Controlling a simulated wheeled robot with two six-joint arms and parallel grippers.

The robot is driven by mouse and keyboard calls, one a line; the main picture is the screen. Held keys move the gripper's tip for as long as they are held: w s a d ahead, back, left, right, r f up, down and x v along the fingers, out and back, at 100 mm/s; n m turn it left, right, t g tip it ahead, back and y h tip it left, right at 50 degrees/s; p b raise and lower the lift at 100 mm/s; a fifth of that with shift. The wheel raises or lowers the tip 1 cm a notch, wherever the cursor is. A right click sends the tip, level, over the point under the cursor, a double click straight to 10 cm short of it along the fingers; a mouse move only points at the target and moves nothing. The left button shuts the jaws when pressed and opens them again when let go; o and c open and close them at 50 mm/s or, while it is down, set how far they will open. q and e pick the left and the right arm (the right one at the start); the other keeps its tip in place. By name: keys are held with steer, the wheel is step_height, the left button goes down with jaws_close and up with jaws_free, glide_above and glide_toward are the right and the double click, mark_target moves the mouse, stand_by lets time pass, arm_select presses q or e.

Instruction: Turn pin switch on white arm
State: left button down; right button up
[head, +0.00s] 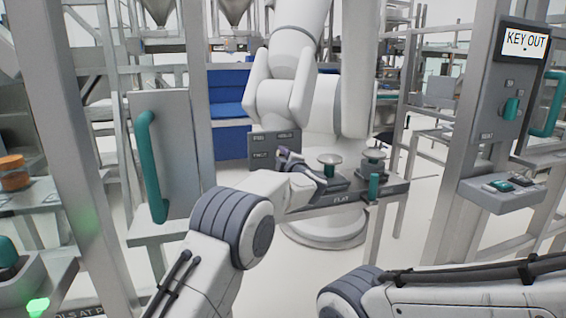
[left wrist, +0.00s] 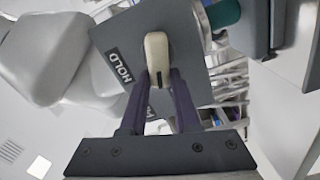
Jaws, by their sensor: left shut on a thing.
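The white arm (head: 290,75) stands in the middle of the head view, behind a bench marked FLAT. A dark grey panel (head: 262,146) with small labels sits at the arm's lower left. My left gripper (head: 287,158) reaches this panel. In the left wrist view, a cream pin switch (left wrist: 157,55) stands out from the grey plate (left wrist: 122,38), near a HOLD label. My left gripper (left wrist: 160,88) is shut on the switch, one dark finger on each side. In the head view the gripper hides the switch. My right gripper is out of view.
The bench (head: 340,200) holds round-topped pieces and a teal post (head: 373,187). A gate with a teal handle (head: 152,165) stands left. A post with a KEY OUT display (head: 524,42) stands right, above a shelf with teal buttons (head: 500,186).

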arm_select(q)
steer(key=shift+f+n+b, duration=0.25)
steer(key=shift+n+b, duration=0.35)
steer(key=shift+n, duration=0.25)
steer(key=shift+f+n+b, duration=0.25)
steer(key=shift+n+b, duration=0.3)
steer(key=shift+n, duration=0.3)
steer(key=c, duration=0.6)
jaws_free()
steer(key=shift+c, duration=0.2)
steer(key=b+v, duration=0.1)
steer(key=v, duration=0.9)
steer(key=shift+s, duration=0.25)
